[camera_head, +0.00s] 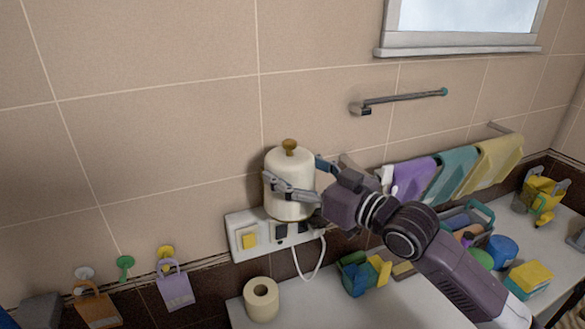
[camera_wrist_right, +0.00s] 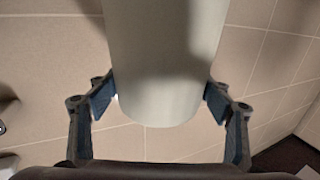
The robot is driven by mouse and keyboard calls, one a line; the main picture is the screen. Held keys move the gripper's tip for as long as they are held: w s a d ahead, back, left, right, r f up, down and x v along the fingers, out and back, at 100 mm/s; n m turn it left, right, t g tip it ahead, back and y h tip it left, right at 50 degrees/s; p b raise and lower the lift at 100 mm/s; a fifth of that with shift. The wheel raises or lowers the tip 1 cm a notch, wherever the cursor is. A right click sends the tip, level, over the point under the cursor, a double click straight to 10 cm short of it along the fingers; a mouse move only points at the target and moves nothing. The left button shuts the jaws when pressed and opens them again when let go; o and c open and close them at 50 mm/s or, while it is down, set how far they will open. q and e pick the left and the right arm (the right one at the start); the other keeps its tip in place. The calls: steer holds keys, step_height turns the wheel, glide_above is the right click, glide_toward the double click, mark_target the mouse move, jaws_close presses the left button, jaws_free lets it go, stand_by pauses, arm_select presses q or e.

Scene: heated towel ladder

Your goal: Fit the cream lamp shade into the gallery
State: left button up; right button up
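The cream lamp shade (camera_head: 290,168) is an upright cylinder with a rounded top, against the tiled wall above a white socket panel. It fills the upper middle of the right wrist view (camera_wrist_right: 165,60). My right gripper (camera_head: 296,178) has one finger on each side of it, and both pads appear to press on its sides in the wrist view. A brass knob-like piece (camera_head: 289,146) shows right at the shade's top; I cannot tell whether it is the gallery or whether it is seated in the shade. My left gripper is out of view.
The socket panel (camera_head: 243,237) with a white cable is just below the shade. A toilet roll (camera_head: 262,299), a blue-green caddy (camera_head: 354,277) and a tray stand on the counter.

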steer(key=shift+o, duration=1.3)
steer(key=shift+d, duration=0.1)
steer(key=v, duration=1.2)
steer(key=shift+r, duration=0.1)
